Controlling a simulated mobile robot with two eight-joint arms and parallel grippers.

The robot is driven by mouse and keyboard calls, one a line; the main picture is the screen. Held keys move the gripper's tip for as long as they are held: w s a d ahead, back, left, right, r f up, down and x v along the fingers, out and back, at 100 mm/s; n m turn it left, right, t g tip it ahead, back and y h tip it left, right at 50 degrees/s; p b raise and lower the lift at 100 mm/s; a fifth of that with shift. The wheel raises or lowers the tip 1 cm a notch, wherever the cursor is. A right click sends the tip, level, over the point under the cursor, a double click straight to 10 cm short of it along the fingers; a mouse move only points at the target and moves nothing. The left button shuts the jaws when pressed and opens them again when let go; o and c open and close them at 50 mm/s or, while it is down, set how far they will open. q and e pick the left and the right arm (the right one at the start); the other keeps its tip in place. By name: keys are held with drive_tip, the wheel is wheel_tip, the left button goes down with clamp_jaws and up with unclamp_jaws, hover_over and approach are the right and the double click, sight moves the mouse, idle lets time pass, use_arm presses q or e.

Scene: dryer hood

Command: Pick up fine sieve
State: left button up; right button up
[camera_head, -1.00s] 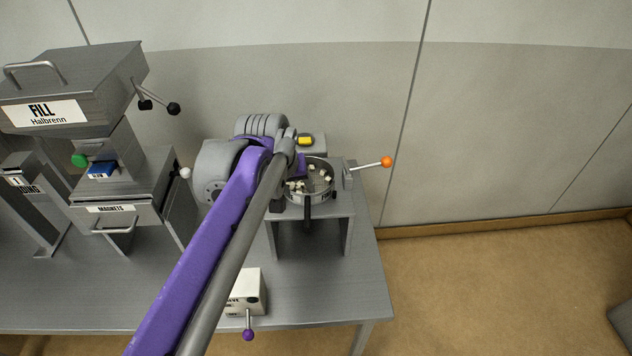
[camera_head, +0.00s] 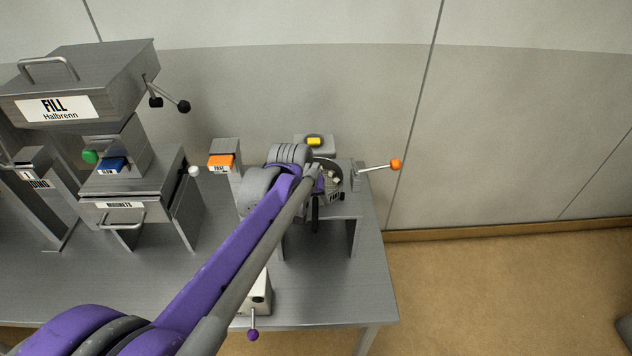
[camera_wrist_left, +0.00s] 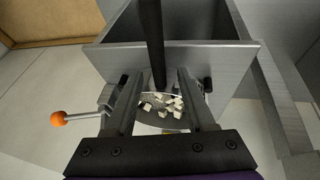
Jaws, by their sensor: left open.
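The fine sieve (camera_head: 337,184) is a round metal pan with pale cubes in it, on a small grey stand at the right of the table. My left arm covers much of it in the head view. Its dark handle (camera_head: 315,218) points toward the front. In the left wrist view the sieve's pan with the cubes (camera_wrist_left: 160,106) shows between the fingers of my left gripper (camera_wrist_left: 159,76). The dark handle (camera_wrist_left: 151,40) runs up from between the fingertips. The gripper is open, and I cannot tell whether it touches the handle. My right gripper is not in view.
A lever with an orange knob (camera_head: 396,165) sticks out right of the stand. A yellow button (camera_head: 314,142) is behind the sieve. A white box with a purple-knobbed lever (camera_head: 253,335) stands in front. The magnets unit (camera_head: 120,207) is at the left.

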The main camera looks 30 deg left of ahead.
use_arm(q)
drive_tip(key=shift+c, duration=0.3)
clamp_jaws()
idle(1.1)
